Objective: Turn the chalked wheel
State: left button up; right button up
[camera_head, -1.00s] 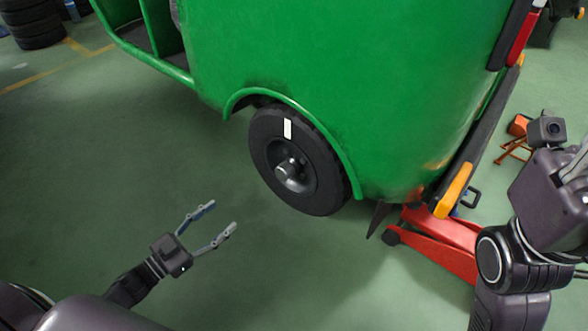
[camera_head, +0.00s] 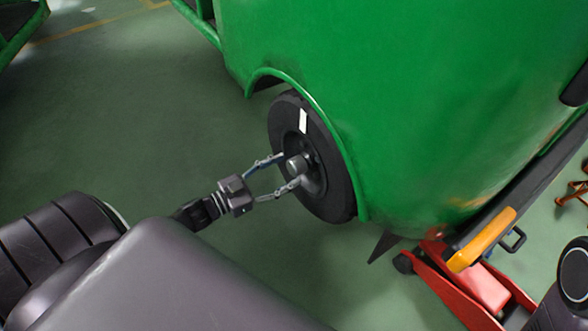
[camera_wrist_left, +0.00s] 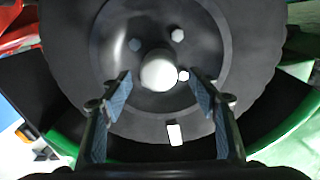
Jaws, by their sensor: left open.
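The black wheel (camera_head: 319,163) sits under the green rickshaw's arch, with a white chalk mark (camera_head: 303,121) on its upper sidewall. My left gripper (camera_head: 292,169) is open at the wheel's face, its fingertips on either side of the protruding hub (camera_head: 296,164). In the left wrist view the round pale hub cap (camera_wrist_left: 159,71) lies between the two fingers, with gaps on both sides. The chalk mark (camera_wrist_left: 175,134) shows below it there. I cannot tell whether the fingers touch the wheel. My right gripper is out of view.
The green rickshaw body (camera_head: 400,100) fills the upper right. A red floor jack (camera_head: 470,285) stands at its lower right corner, beside a yellow-orange bumper piece (camera_head: 482,240). The green floor (camera_head: 130,130) left of the wheel is clear.

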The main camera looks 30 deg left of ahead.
pick_arm(q)
jog(key=shift+b+x, duration=0.4)
jog(key=shift+x, duration=1.1)
grip_shut()
